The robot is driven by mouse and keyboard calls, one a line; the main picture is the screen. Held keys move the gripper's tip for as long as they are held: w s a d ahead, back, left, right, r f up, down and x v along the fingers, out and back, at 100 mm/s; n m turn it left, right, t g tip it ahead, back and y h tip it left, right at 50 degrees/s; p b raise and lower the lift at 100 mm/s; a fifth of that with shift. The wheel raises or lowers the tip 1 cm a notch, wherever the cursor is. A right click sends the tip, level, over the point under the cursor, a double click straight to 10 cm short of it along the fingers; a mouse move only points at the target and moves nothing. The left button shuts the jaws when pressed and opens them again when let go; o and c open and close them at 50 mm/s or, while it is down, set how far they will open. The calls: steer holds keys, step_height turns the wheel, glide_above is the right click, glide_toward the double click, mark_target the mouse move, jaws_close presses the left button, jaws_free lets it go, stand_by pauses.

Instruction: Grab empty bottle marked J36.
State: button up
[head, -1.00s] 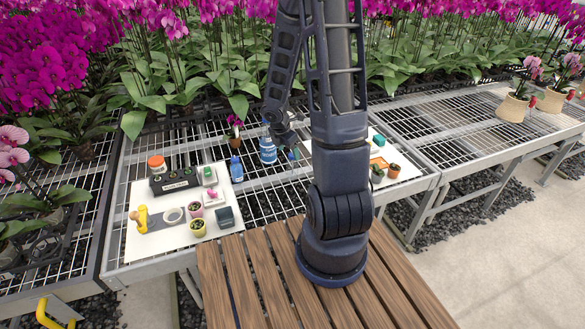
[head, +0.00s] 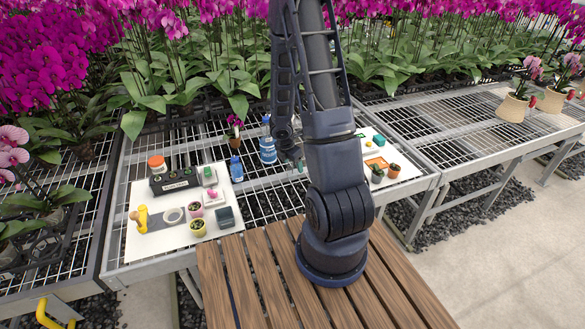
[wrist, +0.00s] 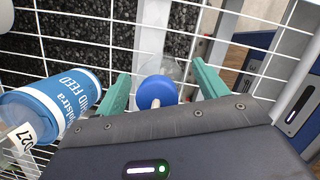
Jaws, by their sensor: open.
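In the wrist view my gripper (wrist: 161,76) is open, with one green finger on each side of a clear bottle with a blue cap (wrist: 157,92). The bottle appears see-through and stands beyond the palm; no mark on it is readable, and I cannot tell whether the fingers touch it. To its left is a larger bottle with a blue and white feed label (wrist: 62,98) and a tag that seems to end in 27. In the head view my gripper (head: 299,164) is low over the mesh bench, partly hidden by my arm. A blue-labelled bottle (head: 267,148) stands to its left.
A small blue bottle (head: 236,169) stands on the mesh bench (head: 262,205). A white board (head: 150,240) with pots and tools lies to the left. Small pots (head: 394,170) stand on another board at right. Orchids fill the back.

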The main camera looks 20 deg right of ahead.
steer(key=shift+f, duration=0.25)
steer(key=shift+d, duration=0.1)
steer(key=c, duration=1.1)
steer(key=shift+o, duration=0.2)
